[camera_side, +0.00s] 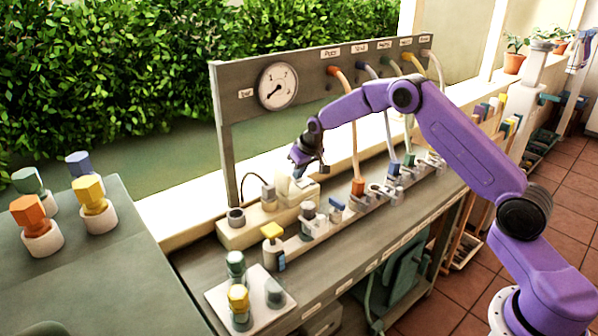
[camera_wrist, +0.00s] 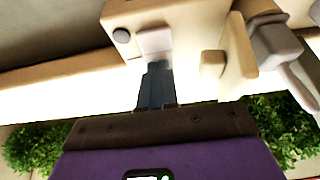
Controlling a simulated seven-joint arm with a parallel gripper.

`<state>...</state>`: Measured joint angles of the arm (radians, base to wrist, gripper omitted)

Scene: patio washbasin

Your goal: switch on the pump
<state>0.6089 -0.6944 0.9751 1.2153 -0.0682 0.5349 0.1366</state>
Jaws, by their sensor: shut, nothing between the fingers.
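The pump is probably the cream unit (camera_side: 290,189) on a cream base block behind the row of fittings. In the wrist view its cream housing (camera_wrist: 190,18) fills the top, with a pale rocker-like plate (camera_wrist: 155,42) and a small dark round knob (camera_wrist: 121,36) on it. My gripper (camera_side: 312,168) is above the cream unit in the side view. In the wrist view its dark fingers (camera_wrist: 157,68) are together and empty, with their tips at the lower edge of the pale plate. I cannot tell whether they touch it. The switch position is unclear.
An upright grey panel with a gauge (camera_side: 278,86) and coloured hoses stands behind. An orange-ended hose (camera_side: 357,186) comes down right of my gripper. A plate with knobs (camera_side: 275,291) lies nearer.

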